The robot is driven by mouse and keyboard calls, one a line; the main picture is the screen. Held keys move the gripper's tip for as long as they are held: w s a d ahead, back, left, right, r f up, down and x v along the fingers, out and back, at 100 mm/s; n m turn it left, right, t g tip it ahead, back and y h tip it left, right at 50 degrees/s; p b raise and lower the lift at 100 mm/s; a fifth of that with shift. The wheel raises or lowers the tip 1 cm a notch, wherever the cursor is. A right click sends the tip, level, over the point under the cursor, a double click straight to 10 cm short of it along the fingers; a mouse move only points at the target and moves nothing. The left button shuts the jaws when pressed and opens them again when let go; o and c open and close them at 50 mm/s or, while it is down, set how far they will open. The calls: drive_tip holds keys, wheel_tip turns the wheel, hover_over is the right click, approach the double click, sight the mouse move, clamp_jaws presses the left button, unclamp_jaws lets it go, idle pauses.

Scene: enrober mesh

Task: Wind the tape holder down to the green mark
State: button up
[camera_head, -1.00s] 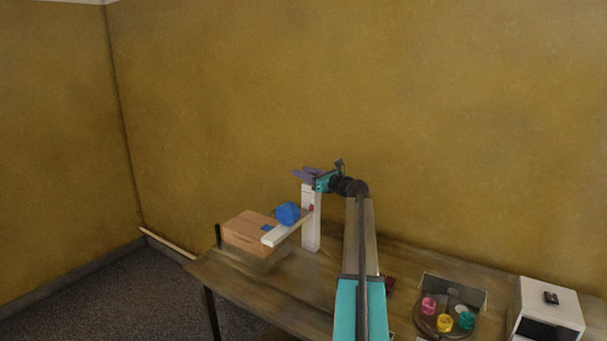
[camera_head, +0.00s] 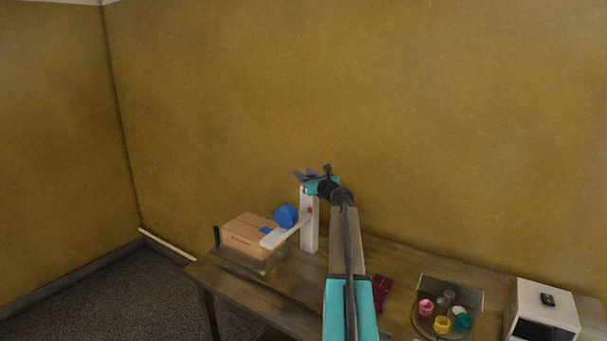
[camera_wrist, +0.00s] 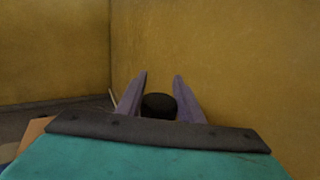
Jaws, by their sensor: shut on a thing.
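The tape holder is a pale arm (camera_head: 272,240) that juts out from an upright white column (camera_head: 309,232). It carries a blue tape roll (camera_head: 286,215) and sits partway up the column, above a cardboard box (camera_head: 246,237). A small red patch (camera_head: 310,210) shows on the column near the holder. I cannot make out a green mark. My gripper (camera_head: 312,174) is at the column's top. In the wrist view, its purple fingers (camera_wrist: 160,96) are shut on a dark round knob (camera_wrist: 159,106). In the head view my gripper mostly hides the knob.
The box stands on the wooden table (camera_head: 225,279). A dark red object (camera_head: 382,291) lies right of my arm. Further right are a round tray (camera_head: 426,327) with several coloured rolls and a white box-like machine (camera_head: 546,305). A yellow wall rises behind the table.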

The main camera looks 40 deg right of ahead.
drive_tip(key=shift+s+d+f+m+g+h+b, duration=0.1)
drive_tip(key=shift+s+d+m+g+h+b, duration=0.5)
drive_tip(key=shift+m+g+h, duration=2.05)
drive_tip(key=shift+s+d+r+m+g+h+b, duration=0.1)
drive_tip(key=shift+s+d+m+g+h+b, duration=0.45)
drive_tip(key=shift+m+g+h, duration=2.05)
drive_tip(key=shift+s+d+f+m+g+h+b, duration=0.2)
drive_tip(key=shift+s+m+g+h+b, duration=0.9)
drive_tip(key=shift+m+g, duration=2.8)
drive_tip(key=shift+w+r+n+g+h+p, duration=0.1)
drive_tip(key=shift+n+g+h+p, duration=0.2)
drive_tip(key=shift+n+g, duration=0.55)
drive_tip(key=o, duration=1.1)
drive_tip(key=shift+c, duration=0.2)
drive_tip(key=shift+r, duration=0.1)
drive_tip(key=w+a+b, duration=0.2)
drive_tip(key=a+b, duration=0.2)
drive_tip(key=a, duration=0.9)
drive_tip(key=shift+a, duration=0.3)
